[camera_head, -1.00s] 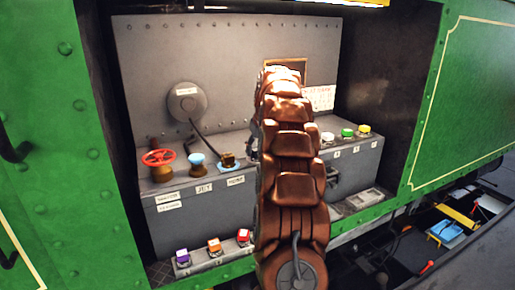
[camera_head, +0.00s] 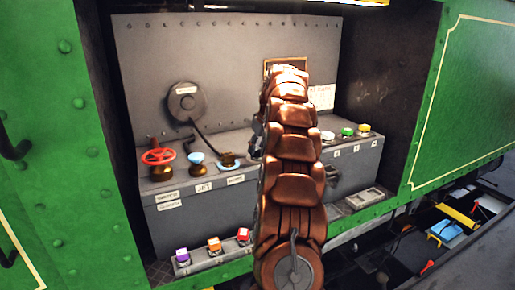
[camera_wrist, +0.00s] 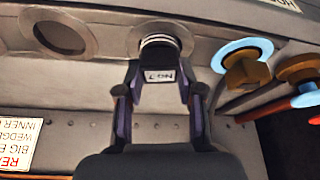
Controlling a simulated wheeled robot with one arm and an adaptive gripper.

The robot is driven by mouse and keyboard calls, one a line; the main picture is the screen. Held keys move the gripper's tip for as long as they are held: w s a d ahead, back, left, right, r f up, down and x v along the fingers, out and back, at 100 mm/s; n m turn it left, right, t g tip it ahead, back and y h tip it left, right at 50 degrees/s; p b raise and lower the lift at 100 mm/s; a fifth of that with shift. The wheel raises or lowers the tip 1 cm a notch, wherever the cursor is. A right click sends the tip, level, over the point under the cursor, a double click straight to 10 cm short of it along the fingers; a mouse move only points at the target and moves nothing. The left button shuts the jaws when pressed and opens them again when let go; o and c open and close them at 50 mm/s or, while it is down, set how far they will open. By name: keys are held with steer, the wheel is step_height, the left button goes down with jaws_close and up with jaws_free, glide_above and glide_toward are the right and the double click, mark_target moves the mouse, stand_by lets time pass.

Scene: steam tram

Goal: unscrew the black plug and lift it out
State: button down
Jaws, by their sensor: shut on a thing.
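In the wrist view my gripper (camera_wrist: 159,76) is shut on the black plug (camera_wrist: 160,57), with one finger on each side of it. The plug's light and dark ringed part shows at the round pale seat (camera_wrist: 137,38) on the grey panel. A white label with "NO" and an unclear character shows between the fingers. I cannot tell how much of the plug is still inside the seat. In the head view my brown arm hides the plug and most of the gripper.
A second round ring with a dark opening (camera_wrist: 60,36) lies left of the plug in the wrist view. A brass fitting with a blue ring (camera_wrist: 243,60) is close on the right. The head view shows a red handwheel (camera_head: 158,156) and green button (camera_head: 347,132).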

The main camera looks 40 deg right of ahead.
steer(key=shift+n+y, duration=0.3)
steer(key=shift+n, duration=0.5)
steer(key=shift+d+r+n+y+p, duration=0.1)
steer(key=shift+n+y+p, duration=0.4)
steer(key=shift+n, duration=0.6)
steer(key=shift+n+p, duration=0.55)
steer(key=shift+n, duration=0.15)
steer(key=shift+y, duration=0.3)
steer(key=c, duration=0.7)
jaws_free()
